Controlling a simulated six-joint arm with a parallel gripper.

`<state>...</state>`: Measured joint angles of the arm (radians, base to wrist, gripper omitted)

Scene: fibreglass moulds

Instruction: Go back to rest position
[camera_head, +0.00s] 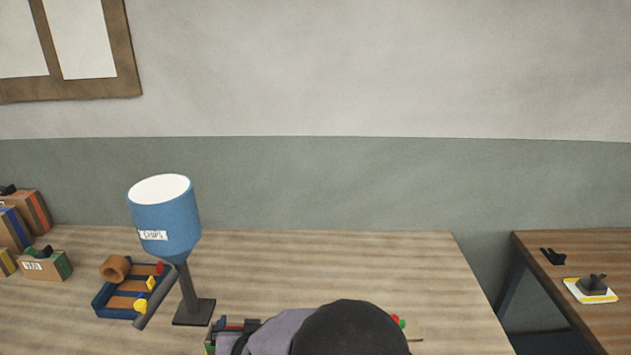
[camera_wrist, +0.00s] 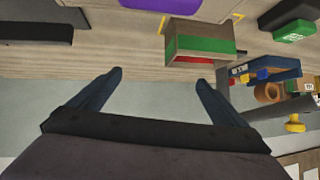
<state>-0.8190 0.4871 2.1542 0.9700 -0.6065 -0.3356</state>
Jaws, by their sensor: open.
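My gripper (camera_wrist: 159,76) shows in the wrist view with its two blue fingers spread wide and nothing between them. Beyond the fingertips lie the wooden table (camera_wrist: 90,55) and a box with green and red bands (camera_wrist: 200,43), apart from the fingers. In the head view, a dark rounded part of my arm covers the front middle of the table; the fingers cannot be made out there.
A blue hopper marked CHIPS (camera_head: 166,222) stands on the table (camera_head: 330,265), beside a blue tray (camera_head: 100,300) with a brown roll (camera_head: 115,268). Boxes (camera_head: 45,264) stand far left. A second table (camera_head: 570,285) is at right.

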